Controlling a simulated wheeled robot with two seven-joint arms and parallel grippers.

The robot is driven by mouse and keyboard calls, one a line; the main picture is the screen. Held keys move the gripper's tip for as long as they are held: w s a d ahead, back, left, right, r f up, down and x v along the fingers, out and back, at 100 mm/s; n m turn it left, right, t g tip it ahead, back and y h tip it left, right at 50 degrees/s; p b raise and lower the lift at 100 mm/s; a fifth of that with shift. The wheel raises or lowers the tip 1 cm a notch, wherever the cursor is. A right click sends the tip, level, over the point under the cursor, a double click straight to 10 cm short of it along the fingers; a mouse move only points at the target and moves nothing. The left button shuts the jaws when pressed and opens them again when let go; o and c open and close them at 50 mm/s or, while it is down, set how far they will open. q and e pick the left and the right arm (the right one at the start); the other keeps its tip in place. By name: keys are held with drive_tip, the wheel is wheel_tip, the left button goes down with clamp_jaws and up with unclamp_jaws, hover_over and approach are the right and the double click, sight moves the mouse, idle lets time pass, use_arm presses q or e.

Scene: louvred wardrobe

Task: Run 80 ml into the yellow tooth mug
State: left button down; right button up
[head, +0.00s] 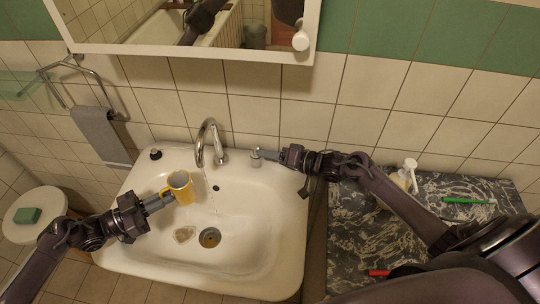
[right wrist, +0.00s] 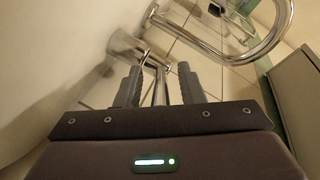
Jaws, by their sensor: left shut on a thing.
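The yellow tooth mug (head: 181,189) is upright over the left side of the basin, its mouth facing up. My left gripper (head: 166,198) is shut on it from the left. The chrome spout (head: 211,135) arches above and to the right of the mug. A faint thin streak runs below the spout, just right of the mug; it looks like running water. The mug's contents are too small to tell. My right gripper (head: 268,155) is at the right tap (head: 256,160). In the right wrist view its fingers (right wrist: 159,88) stand apart on either side of a chrome tap lever (right wrist: 160,90).
A marbled counter (head: 375,220) at right carries a pump bottle (head: 408,172), a green toothbrush (head: 468,201) and a red item (head: 379,272). A mirror cabinet (head: 190,49) hangs above.

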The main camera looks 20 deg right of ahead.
drive_tip(key=shift+r, duration=0.1)
use_arm(q)
drive_tip(key=shift+w+d, duration=0.1)
drive_tip(key=shift+w, duration=0.1)
use_arm(e)
drive_tip(key=r, duration=0.6)
drive_tip(key=shift+w+d+r, duration=0.1)
drive_tip(key=shift+w+r, duration=0.15)
drive_tip(key=shift+r, duration=0.1)
drive_tip(key=r, duration=0.3)
drive_tip(key=shift+s, duration=0.4)
drive_tip(key=shift+r, duration=0.15)
use_arm(q)
drive_tip(key=shift+s, duration=0.15)
use_arm(e)
drive_tip(key=shift+w, duration=0.2)
use_arm(q)
drive_tip(key=shift+d+r, duration=0.1)
drive_tip(key=shift+d, duration=0.1)
drive_tip(key=d, duration=0.4)
drive_tip(key=w+d, duration=0.1)
drive_tip(key=d, duration=0.1)
drive_tip(key=shift+d, duration=0.15)
drive_tip(key=shift+s, duration=0.1)
use_arm(e)
drive_tip(key=shift+s, duration=0.1)
